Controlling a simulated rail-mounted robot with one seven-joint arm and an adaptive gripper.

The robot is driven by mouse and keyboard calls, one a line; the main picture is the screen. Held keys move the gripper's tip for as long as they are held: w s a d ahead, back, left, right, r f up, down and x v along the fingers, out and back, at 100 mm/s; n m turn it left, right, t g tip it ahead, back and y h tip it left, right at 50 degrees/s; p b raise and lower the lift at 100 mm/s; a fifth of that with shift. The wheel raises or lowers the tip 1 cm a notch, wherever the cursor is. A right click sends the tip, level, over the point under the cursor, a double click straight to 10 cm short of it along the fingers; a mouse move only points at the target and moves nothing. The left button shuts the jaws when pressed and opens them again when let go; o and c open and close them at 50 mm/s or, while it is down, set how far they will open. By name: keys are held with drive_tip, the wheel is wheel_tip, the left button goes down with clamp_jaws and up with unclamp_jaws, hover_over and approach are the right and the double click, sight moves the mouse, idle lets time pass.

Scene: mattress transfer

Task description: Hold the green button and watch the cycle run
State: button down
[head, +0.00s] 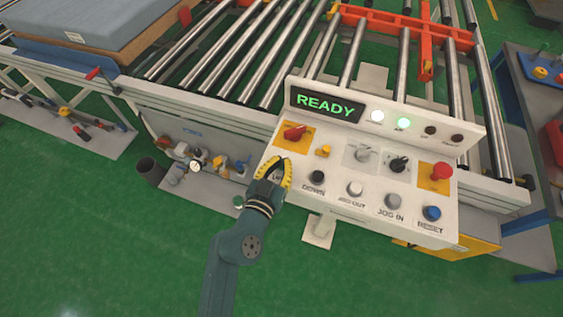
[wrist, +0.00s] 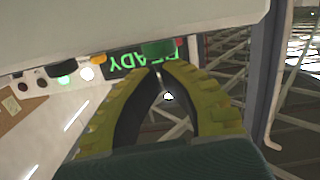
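A green button (wrist: 158,48) shows in the wrist view right at my fingertips, on the white control panel (head: 345,220). In the head view my gripper hides the button. My gripper (head: 280,160) has yellow ribbed fingers and is at the panel's left side, left of the black DOWN button (head: 317,177). In the wrist view the fingers of my gripper (wrist: 158,66) arch together and the tips meet with nothing between them. The tips are at or against the button; I cannot tell whether it is pressed. The display (head: 326,102) reads READY in green.
A white lamp (head: 377,116) and a green lamp (head: 404,123) are lit. The panel also carries a red knob (head: 294,133), a red emergency stop (head: 440,171) and a blue RESET button (head: 432,213). Behind is a roller conveyor (head: 235,60); a mattress (head: 110,22) lies at upper left.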

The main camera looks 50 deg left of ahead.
wheel_tip(320, 180, down, 2)
drive_tip(key=shift+f+b, duration=0.1)
drive_tip(key=shift+b, duration=0.75)
drive_tip(key=shift+r, duration=0.2)
idle(4.5)
drive_tip(key=r+p, duration=0.2)
drive_tip(key=r, duration=0.1)
drive_tip(key=r+p, duration=0.1)
drive_tip(key=p, duration=0.1)
drive_tip(key=shift+s+r, duration=0.25)
drive_tip(key=shift+r, duration=0.15)
drive_tip(key=f+b+v, duration=0.1)
drive_tip(key=v, duration=0.8)
drive_tip(key=shift+s+d+r, duration=0.2)
drive_tip(key=shift+s, duration=0.3)
